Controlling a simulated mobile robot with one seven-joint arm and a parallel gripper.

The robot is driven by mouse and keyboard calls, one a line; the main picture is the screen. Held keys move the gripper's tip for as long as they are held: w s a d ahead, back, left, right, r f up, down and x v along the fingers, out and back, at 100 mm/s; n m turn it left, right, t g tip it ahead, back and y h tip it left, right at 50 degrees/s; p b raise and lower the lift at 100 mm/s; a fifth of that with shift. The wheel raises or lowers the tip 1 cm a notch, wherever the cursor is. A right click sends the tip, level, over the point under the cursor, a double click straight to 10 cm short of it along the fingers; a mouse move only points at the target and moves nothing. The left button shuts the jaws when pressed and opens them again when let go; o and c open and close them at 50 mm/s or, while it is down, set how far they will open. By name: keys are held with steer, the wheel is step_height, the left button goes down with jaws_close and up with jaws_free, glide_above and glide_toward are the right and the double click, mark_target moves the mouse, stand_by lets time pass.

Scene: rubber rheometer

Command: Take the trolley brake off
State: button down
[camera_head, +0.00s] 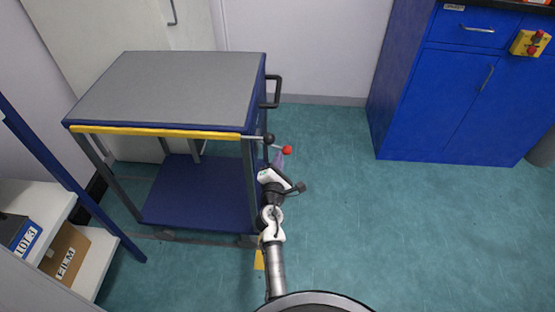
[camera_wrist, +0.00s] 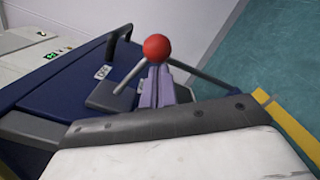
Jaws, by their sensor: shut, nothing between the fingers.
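The trolley (camera_head: 190,85) has a grey top, a yellow front edge and a blue lower shelf, and stands left of centre in the head view. At its front right corner a thin brake lever ends in a red ball knob (camera_head: 287,150). The red knob also shows in the wrist view (camera_wrist: 158,48), just beyond my fingertips. My gripper (camera_head: 279,160) is shut and empty, its purplish fingers (camera_wrist: 162,82) close below the knob. I cannot tell whether they touch the lever. A small label (camera_wrist: 102,72) on the trolley's blue side is too small to read surely.
A black ball (camera_head: 270,138) sits by the lever's trolley end. A black push handle (camera_head: 273,92) sticks out of the trolley's right side. Blue cabinets (camera_head: 450,100) stand at the right. A shelf with boxes (camera_head: 65,255) is at lower left. Green floor right of the trolley is clear.

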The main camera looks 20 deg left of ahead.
mark_target(284, 153)
steer(key=r+n+p, duration=0.1)
steer(key=d+r+n+p, duration=0.1)
steer(key=n+p, duration=0.1)
steer(key=r+n+p, duration=0.1)
steer(key=shift+w+d+r+n, duration=0.25)
steer(key=shift+n, duration=0.15)
steer(key=n+p, duration=0.1)
steer(key=r+n+p, duration=0.1)
steer(key=n, duration=0.1)
steer(key=shift+r, duration=0.3)
steer(key=shift+r+p, duration=0.3)
steer(key=shift+p, duration=0.2)
steer(key=shift+r, duration=0.1)
